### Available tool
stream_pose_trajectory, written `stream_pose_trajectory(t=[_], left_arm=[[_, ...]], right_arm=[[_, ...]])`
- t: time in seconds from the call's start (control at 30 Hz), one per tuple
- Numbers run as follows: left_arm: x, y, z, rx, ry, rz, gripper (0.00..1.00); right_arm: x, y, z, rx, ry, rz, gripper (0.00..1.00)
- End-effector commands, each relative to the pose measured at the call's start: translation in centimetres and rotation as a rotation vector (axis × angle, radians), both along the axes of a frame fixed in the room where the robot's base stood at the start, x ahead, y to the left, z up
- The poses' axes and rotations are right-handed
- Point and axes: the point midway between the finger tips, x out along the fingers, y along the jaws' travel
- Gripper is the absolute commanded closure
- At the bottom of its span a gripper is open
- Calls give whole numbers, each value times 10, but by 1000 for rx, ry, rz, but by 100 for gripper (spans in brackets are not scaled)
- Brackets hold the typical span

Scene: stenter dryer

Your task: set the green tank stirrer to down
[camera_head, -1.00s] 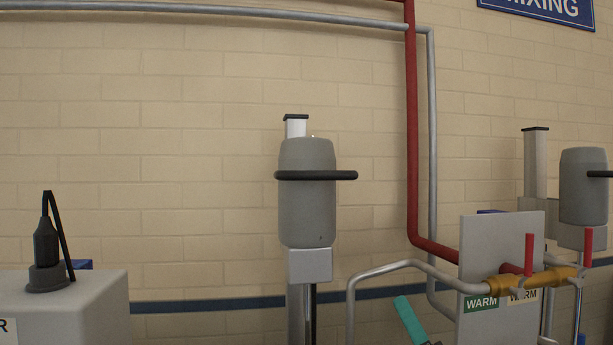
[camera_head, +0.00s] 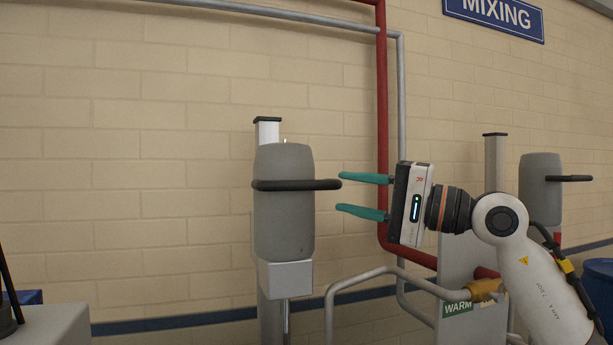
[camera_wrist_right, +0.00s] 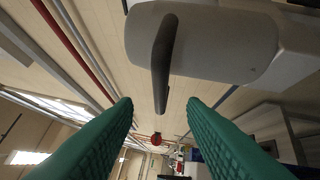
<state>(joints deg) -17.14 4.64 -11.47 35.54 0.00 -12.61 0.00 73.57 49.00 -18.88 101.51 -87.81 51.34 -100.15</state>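A stirrer with a grey motor head (camera_head: 284,220) stands on a post at the middle of the head view; its head is raised. A black bar handle (camera_head: 300,185) crosses the head and sticks out to the right. My right gripper (camera_head: 340,192) is open, its two teal fingers pointing left, with the tips close to the handle's free end. In the right wrist view the handle (camera_wrist_right: 163,62) reaches down from the motor head (camera_wrist_right: 220,42) towards the gap between the fingers. The gripper looks empty. The tank below is out of view. My left gripper is not in view.
A second grey stirrer head (camera_head: 541,190) stands behind my right arm. A red pipe (camera_head: 382,100) and grey pipes run along the wall. A bent grey pipe (camera_head: 385,272) and a green WARM label (camera_head: 457,308) lie below the gripper. A blue drum (camera_head: 598,285) is at right.

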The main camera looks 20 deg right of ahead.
Motion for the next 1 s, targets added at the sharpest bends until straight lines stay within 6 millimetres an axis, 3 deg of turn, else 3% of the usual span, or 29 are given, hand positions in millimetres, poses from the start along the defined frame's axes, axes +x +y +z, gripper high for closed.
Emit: stream_pose_trajectory(t=[0.1, 0.4, 0.8, 0.87, 1.0], left_arm=[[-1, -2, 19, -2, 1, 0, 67], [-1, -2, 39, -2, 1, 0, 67], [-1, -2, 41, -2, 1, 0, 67], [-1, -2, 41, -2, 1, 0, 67], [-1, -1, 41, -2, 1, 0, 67]], right_arm=[[17, 20, 9, 1, 2, 4, 62], [48, 53, 13, 3, 2, 4, 62], [54, 59, 11, 3, 1, 2, 62], [53, 59, 11, 2, 1, 3, 69], [53, 59, 11, 2, 1, 3, 92]])
